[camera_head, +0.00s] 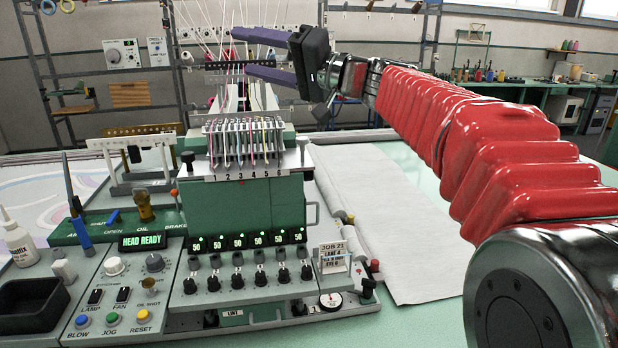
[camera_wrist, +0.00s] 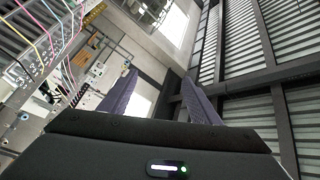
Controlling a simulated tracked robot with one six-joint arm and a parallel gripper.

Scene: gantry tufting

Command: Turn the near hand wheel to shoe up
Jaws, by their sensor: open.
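My gripper (camera_head: 242,51) is raised high above and behind the green tufting machine (camera_head: 250,212). Its two purple fingers are apart, point left and hold nothing. In the wrist view the open fingers (camera_wrist: 160,76) point up toward the wall and ceiling, with no wheel between them. I cannot clearly pick out the near hand wheel or its shoe marking. A small red-knobbed part (camera_head: 374,266) and a dark knob (camera_head: 367,288) sit at the machine's lower right, far below my gripper. The round dial (camera_head: 330,300) stands beside them.
The display (camera_head: 144,242) reads HEAD READY. A control panel with coloured buttons (camera_head: 113,319), a black tray (camera_head: 32,305) and a white bottle (camera_head: 17,240) are at left. Threads (camera_head: 215,35) hang near my gripper. White cloth (camera_head: 395,220) lies right of the machine.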

